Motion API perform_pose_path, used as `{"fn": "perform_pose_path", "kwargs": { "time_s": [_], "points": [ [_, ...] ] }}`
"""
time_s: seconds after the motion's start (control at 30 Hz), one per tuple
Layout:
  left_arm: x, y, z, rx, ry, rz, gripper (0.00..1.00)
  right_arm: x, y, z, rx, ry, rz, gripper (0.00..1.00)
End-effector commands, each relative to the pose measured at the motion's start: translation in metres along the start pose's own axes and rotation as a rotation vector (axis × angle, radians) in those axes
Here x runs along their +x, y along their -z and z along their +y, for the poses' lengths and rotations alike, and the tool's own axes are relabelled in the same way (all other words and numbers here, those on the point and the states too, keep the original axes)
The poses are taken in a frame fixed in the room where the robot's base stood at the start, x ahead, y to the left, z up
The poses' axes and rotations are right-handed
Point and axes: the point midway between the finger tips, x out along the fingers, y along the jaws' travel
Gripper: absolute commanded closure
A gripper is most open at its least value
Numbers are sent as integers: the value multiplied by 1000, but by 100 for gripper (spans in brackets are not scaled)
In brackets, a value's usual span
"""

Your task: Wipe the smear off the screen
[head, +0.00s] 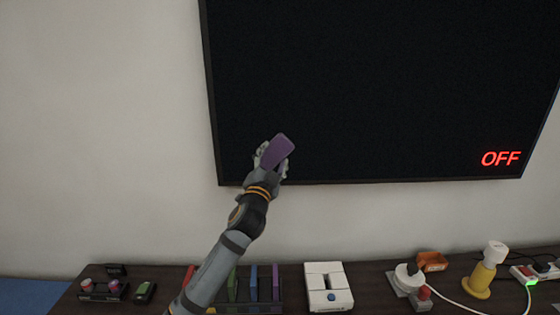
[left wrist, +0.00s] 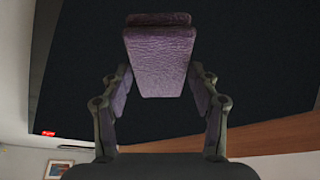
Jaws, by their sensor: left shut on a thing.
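The screen (head: 380,80) is a large dark panel on the wall, with red "OFF" lettering at its lower right. I see no clear smear on the part in view. My left gripper (head: 272,158) is shut on a purple block-shaped wiper (head: 279,150), in front of the screen's lower left part. In the left wrist view the wiper (left wrist: 160,60) sits between the two fingers, with the dark screen (left wrist: 75,80) behind it. I cannot tell whether the wiper touches the screen. My right gripper is in neither view.
A dark shelf (head: 375,285) runs below the screen. On it stand a white box with a blue button (head: 327,286), a rack of coloured items (head: 265,290), a yellow-and-white bottle (head: 485,270), a white device (head: 407,280) and a power strip (head: 535,272). The wall at left is bare.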

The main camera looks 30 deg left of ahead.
Motion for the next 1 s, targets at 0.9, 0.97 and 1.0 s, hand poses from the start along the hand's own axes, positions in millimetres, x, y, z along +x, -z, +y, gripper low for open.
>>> {"fn": "perform_pose_path", "kwargs": {
  "time_s": [0.9,0.97,1.0],
  "points": [
    [-13,-23,-25,1,0,1,65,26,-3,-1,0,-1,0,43],
    [-19,-21,-25,3,0,1,65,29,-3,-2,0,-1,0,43],
    [-24,-19,-25,3,0,3,65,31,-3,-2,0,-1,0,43]
  ]
}}
